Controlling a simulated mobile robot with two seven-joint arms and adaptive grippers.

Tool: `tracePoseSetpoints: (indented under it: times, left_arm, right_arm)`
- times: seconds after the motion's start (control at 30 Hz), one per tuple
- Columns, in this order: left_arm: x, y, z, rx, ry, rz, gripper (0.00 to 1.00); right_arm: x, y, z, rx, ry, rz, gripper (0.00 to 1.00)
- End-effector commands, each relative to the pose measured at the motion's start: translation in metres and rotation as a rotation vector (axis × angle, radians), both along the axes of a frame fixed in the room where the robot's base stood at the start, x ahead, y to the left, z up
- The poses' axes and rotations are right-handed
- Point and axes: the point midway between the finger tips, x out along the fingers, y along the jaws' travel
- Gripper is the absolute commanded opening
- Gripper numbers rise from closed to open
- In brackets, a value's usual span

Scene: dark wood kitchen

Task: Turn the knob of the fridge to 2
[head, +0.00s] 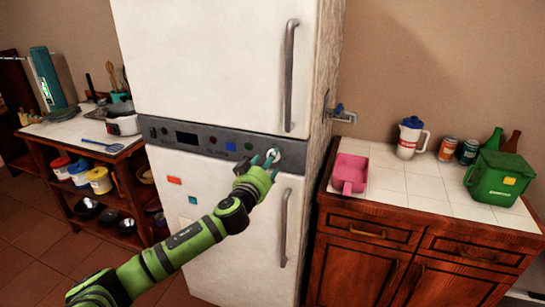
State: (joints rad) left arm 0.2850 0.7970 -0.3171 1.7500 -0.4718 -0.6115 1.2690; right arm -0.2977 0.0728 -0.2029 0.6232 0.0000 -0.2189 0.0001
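The white fridge (225,45) stands in the middle of the head view, with a grey control panel (215,137) between its upper and lower doors. A pale round knob (273,153) sits near the right end of the panel. My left gripper (265,161) is at the knob, its teal fingertips apart and overlapping the knob's lower left part. I cannot tell whether the fingers touch or grip it. The number the knob points to is too small to read. My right gripper is out of view.
Vertical handles (290,75) run along the right side of both fridge doors. A counter (400,185) at the right holds a pink tray (350,168), a jug (410,138) and a green box (497,178). A shelf unit (65,155) stands at the left.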

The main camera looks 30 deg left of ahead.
Motion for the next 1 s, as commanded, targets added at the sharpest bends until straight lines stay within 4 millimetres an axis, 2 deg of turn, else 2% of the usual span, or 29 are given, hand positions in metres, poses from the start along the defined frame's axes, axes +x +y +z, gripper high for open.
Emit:
tracePoseSetpoints:
  times: [0.2, 0.57, 0.6, 0.7, 1.0]
  left_arm:
    - [0.019, 0.005, 0.001, -0.001, 0.000, 0.001, 0.60]
    - [0.023, 0.005, -0.001, 0.000, 0.001, -0.001, 0.60]
    - [0.023, 0.005, -0.001, 0.000, 0.001, -0.001, 0.44]
    - [0.023, 0.005, -0.001, 0.000, 0.001, 0.000, 0.05]
    - [0.023, 0.006, 0.001, 0.007, 0.000, 0.000, 0.04]
  right_arm:
    - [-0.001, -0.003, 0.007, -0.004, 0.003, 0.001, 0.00]
    - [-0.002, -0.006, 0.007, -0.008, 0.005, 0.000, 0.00]
    - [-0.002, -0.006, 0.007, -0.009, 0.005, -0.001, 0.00]
    - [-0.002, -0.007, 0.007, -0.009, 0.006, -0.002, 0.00]
    - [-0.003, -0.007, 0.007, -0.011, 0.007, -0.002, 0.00]
